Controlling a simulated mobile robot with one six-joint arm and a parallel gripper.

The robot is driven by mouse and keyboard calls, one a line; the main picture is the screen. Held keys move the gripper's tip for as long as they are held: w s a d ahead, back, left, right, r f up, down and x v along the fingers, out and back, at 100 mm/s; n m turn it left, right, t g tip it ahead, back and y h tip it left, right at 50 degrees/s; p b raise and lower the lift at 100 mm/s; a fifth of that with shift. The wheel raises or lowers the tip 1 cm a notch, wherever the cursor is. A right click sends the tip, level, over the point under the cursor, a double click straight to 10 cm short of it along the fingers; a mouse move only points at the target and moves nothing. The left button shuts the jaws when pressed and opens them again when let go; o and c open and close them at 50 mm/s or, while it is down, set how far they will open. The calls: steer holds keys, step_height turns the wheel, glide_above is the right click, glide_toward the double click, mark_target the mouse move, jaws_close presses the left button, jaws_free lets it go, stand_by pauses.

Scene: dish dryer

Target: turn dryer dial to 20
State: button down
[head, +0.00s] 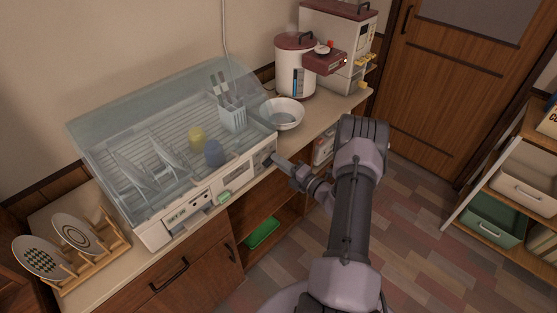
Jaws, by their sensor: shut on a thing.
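The dial (264,157) is at the right end of the front panel, mostly covered by my gripper. My gripper (272,160) reaches the panel from the right and is shut on the dial. The dial's number marks are too small to read, so I cannot tell its setting.
A white bowl (283,113), a water boiler (296,70) and a rice dispenser (352,40) stand on the counter to the right. A wooden plate rack (95,262) is at the left. A shelf with bins (492,222) stands at the right. The floor between is clear.

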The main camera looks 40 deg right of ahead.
steer(key=shift+f+m, duration=0.2)
steer(key=shift+m, duration=0.8)
steer(key=c, duration=1.4)
jaws_free()
steer(key=shift+c, duration=0.2)
steer(key=shift+s, duration=0.1)
steer(key=s+d+p, duration=0.1)
steer(key=s+p, duration=0.2)
steer(key=s, duration=1.4)
steer(key=shift+d+p, duration=0.2)
steer(key=shift+p, duration=0.1)
steer(key=shift+s, duration=0.1)
